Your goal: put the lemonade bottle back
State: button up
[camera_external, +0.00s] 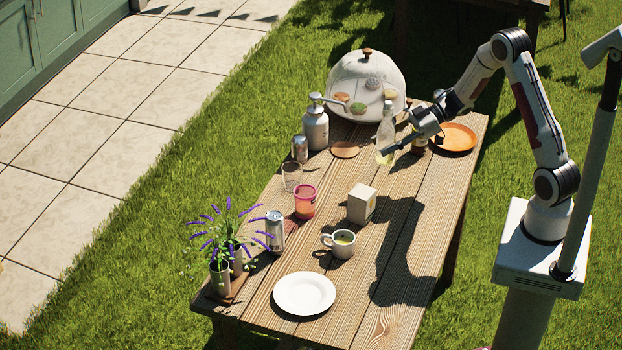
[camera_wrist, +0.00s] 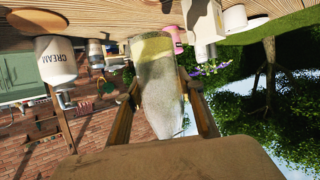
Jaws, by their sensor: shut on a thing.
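The lemonade bottle (camera_external: 387,132) is clear glass with pale yellow liquid at its bottom. It is near the far right part of the wooden table, in front of the glass dome. My gripper (camera_external: 387,151) reaches it from the right and is shut on it. In the wrist view, which is upside down, the bottle (camera_wrist: 158,85) stands between my two fingers (camera_wrist: 163,112), with its base toward the table at the top. Whether its base touches the table, I cannot tell. A round wooden coaster (camera_external: 345,149) lies bare to the left of the bottle.
A glass dome (camera_external: 366,72) over cakes, a cream dispenser (camera_external: 315,127) and a silver can (camera_external: 300,149) stand nearby. An orange plate (camera_external: 455,137) and a brown bottle (camera_external: 419,147) are right. A pale box (camera_external: 361,203), pink cup (camera_external: 305,201) and mug (camera_external: 343,244) stand nearer the front.

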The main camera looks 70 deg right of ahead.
aim_at(384, 160)
dwell(0.5)
jog(key=shift+f, duration=3.1)
jog(key=shift+f, duration=0.1)
jog(key=shift+f, duration=1.75)
jog(key=shift+f, duration=0.15)
jog(key=o, duration=1.5)
jog(key=shift+o, duration=0.2)
